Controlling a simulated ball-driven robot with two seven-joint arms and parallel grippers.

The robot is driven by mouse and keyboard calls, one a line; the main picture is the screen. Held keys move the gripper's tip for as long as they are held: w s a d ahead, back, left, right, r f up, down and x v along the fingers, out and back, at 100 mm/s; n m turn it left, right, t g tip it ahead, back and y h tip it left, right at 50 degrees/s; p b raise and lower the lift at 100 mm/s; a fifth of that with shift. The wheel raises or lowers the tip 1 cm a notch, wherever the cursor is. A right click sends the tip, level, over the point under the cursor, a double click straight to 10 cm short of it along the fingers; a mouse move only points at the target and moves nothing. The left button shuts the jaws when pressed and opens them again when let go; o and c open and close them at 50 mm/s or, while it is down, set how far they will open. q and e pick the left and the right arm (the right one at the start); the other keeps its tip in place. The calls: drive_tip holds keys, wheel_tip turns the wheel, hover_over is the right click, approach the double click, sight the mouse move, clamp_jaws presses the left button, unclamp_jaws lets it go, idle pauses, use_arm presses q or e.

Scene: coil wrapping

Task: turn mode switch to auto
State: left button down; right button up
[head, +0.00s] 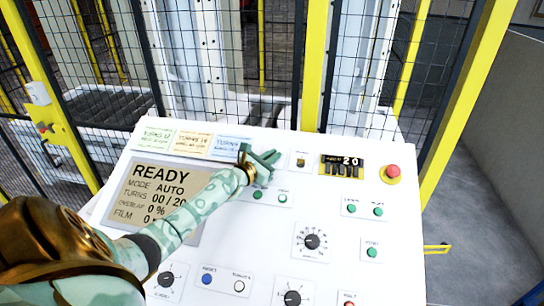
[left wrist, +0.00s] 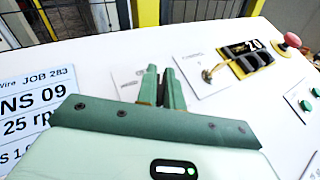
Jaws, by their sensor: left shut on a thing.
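My left gripper (head: 265,163) is over the upper middle of the white sloping control panel (head: 150,226). In the left wrist view its green fingers (left wrist: 162,88) are close together at a small label plate (left wrist: 127,84). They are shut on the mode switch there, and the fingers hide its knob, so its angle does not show. The grey display (head: 155,195) reads READY, MODE AUTO, TURNS 00/20. My right gripper is in neither view.
A brass key switch (left wrist: 208,73) is just right of the fingers. Beyond it are a counter (head: 342,166) showing 20 and a red mushroom button (head: 393,171). Dials and push buttons fill the lower panel. A mesh fence with yellow posts (head: 316,70) stands behind.

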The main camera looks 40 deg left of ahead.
use_arm(q)
drive_tip(key=shift+m+g+h+b, duration=0.5)
drive_tip(key=shift+m+h+b, duration=0.4)
drive_tip(key=shift+m+h, duration=0.8)
drive_tip(key=shift+d, duration=0.1)
drive_tip(key=c, duration=1.5)
unclamp_jaws()
drive_tip(key=b+v, duration=0.1)
drive_tip(key=v, duration=1.5)
drive_tip(key=shift+w, duration=0.1)
drive_tip(key=shift+s+r, duration=0.1)
drive_tip(key=shift+s, duration=0.1)
